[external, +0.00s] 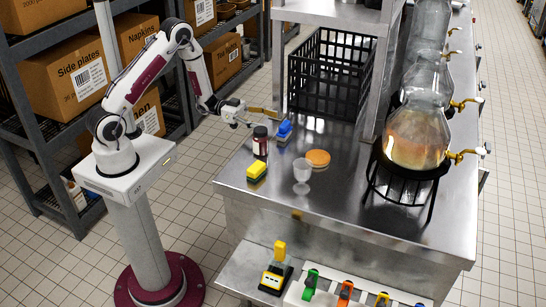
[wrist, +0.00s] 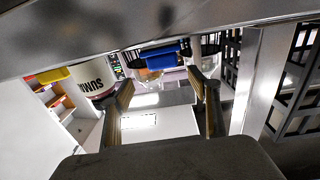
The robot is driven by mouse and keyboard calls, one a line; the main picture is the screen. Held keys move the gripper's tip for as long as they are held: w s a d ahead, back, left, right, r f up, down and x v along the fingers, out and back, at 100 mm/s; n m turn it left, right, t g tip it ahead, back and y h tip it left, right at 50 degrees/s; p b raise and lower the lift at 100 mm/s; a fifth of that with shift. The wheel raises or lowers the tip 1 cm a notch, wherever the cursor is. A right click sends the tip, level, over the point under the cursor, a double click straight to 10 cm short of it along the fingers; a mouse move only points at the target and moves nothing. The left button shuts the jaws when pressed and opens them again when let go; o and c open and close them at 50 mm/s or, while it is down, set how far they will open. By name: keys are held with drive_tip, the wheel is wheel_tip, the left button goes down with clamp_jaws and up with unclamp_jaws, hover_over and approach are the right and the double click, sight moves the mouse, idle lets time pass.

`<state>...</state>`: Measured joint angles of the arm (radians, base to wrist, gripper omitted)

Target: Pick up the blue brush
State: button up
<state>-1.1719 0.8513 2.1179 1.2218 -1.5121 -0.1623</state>
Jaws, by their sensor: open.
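The blue brush (external: 284,128) rests on the steel counter, just right of the dark-lidded jar. My gripper (external: 264,117) is near the counter's left side, close to the brush on its left and apart from it. In the wrist view the blue brush (wrist: 158,54) shows beyond the fingertips, toward the top middle. My gripper (wrist: 165,90) is open there, with one finger on each side and nothing between them.
A labelled jar (external: 260,142) stands close beside the brush; it also shows in the wrist view (wrist: 90,80). A yellow sponge (external: 256,171), clear cup (external: 302,171) and orange disc (external: 318,158) are nearer the front. A black crate (external: 328,72) stands behind. Glass vessels (external: 416,134) stand right.

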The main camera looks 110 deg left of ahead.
sight(285, 123)
drive_tip(key=shift+w, duration=1.3)
drive_tip(key=shift+w+a, duration=0.15)
drive_tip(key=shift+w, duration=2.45)
drive_tip(key=shift+r, duration=0.1)
drive_tip(key=c, duration=1.2)
